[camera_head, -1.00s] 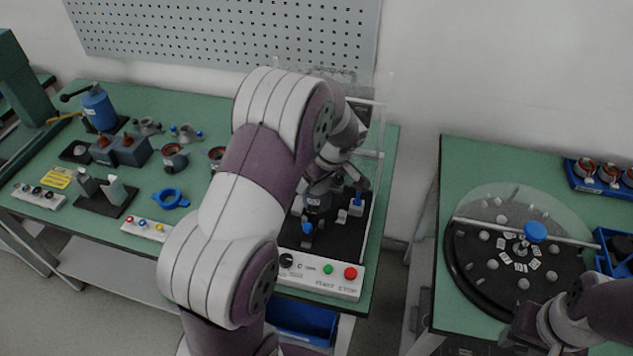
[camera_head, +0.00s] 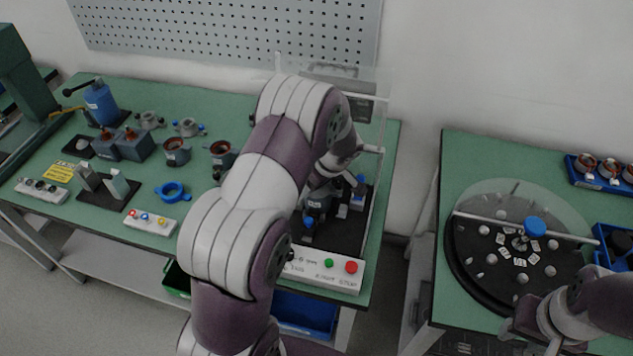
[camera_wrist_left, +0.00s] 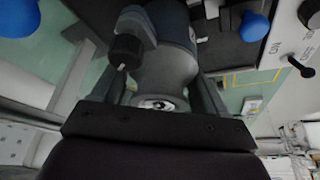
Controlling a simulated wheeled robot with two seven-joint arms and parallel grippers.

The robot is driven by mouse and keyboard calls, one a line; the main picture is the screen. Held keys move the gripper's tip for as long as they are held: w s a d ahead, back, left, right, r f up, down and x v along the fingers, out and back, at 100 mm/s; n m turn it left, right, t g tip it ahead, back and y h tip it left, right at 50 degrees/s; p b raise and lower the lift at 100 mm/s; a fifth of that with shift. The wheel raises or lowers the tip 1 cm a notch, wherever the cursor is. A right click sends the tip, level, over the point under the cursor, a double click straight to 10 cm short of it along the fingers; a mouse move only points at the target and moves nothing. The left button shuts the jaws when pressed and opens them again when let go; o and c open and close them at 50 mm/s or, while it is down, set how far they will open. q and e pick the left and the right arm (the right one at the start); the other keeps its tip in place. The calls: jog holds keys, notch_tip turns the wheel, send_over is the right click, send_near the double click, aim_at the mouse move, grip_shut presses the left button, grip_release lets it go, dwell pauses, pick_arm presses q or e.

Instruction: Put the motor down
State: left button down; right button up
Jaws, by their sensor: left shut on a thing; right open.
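A grey motor (camera_wrist_left: 165,68) with a dark knob on its side is between the fingers of my left gripper (camera_wrist_left: 158,95) in the left wrist view. The gripper is shut on it. In the head view the motor (camera_head: 316,204) is partly hidden by my left arm. It is over the dark bed of the test station (camera_head: 348,238), among blue-knobbed clamps. I cannot tell whether it touches the bed. My right gripper (camera_head: 518,326) is at the lower right, beside the round black turntable (camera_head: 462,283); its fingers are barely visible.
The station's front panel (camera_head: 322,268) has green and red buttons, and a clear guard stands around its back. Motor parts, a blue ring (camera_head: 173,192) and a button box (camera_head: 150,222) lie left on the green table. Blue trays (camera_head: 598,181) are at the far right.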

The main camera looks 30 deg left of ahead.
pick_arm(q)
jog(key=shift+w+f+b, duration=0.1)
jog(key=shift+f+b, duration=0.15)
jog(key=shift+b, duration=0.1)
jog(key=shift+f, duration=0.1)
grip_release()
